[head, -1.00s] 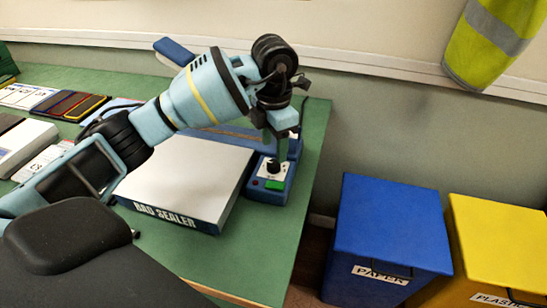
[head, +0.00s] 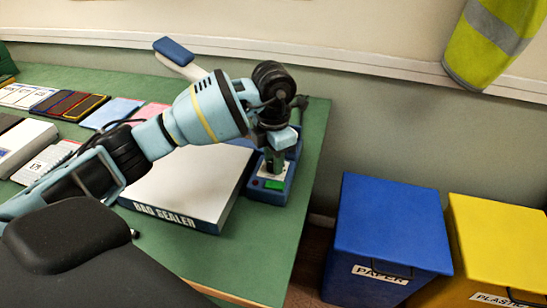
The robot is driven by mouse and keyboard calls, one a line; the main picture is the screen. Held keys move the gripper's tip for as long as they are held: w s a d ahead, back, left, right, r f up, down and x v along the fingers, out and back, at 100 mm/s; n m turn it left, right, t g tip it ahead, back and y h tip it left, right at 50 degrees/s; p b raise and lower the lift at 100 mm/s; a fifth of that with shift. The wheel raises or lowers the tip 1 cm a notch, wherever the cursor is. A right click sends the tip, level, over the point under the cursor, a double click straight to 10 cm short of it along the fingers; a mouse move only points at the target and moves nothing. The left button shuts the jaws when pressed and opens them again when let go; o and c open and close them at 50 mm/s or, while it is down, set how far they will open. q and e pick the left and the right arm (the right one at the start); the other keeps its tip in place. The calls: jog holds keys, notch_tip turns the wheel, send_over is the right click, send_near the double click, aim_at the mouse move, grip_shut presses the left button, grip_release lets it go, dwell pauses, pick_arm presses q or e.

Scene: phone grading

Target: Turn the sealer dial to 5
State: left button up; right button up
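The bag sealer (head: 185,190) sits on the green table, with a white top and a "BAG SEALER" label on its front edge. Its blue control box (head: 265,195) is at its right end, with a pale panel and a green patch (head: 274,184). My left gripper (head: 275,165) points down at this panel, right over the place of the dial. The fingers hide the dial, so I cannot tell whether they are open around it or shut on it. The sealer's lever has a blue handle (head: 174,51) and is raised at the back. My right gripper is not in view.
Coloured cards and trays (head: 70,105) lie on the left of the green table (head: 270,245). A blue paper bin (head: 390,230) and a yellow plastic bin (head: 500,240) stand right of the table. A yellow vest (head: 490,45) hangs on the wall.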

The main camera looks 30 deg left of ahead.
pick_arm(q)
jog(key=shift+c, duration=0.6)
